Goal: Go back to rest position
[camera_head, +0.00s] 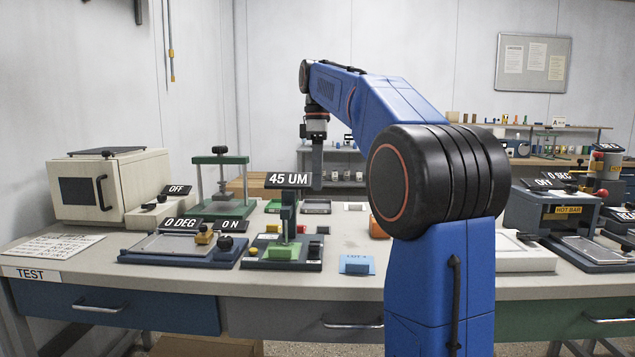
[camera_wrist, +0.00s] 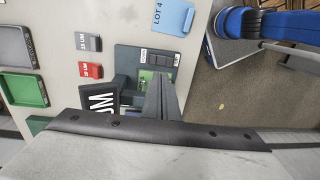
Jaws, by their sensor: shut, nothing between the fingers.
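My gripper (camera_head: 317,186) points straight down over the middle of the bench, at the end of my raised blue arm. Its fingers are closed together and hold nothing. They also show shut in the wrist view (camera_wrist: 163,100), above the gauge labelled 45 UM. That gauge (camera_head: 287,222) stands on its dark base near the bench's front edge, with a green block at its front. The gripper is right beside and above the gauge's sign in the head view; I cannot tell the exact gap. The blue LOT 4 pad (camera_head: 357,264) lies to the right of the gauge.
A 0 DEG device (camera_head: 170,246) and a green press (camera_head: 220,180) stand left of the gauge. The hot bar unit (camera_head: 553,212) stands at the right. Grey (camera_wrist: 88,42) and red (camera_wrist: 90,70) blocks and a green tray (camera_wrist: 24,89) lie nearby.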

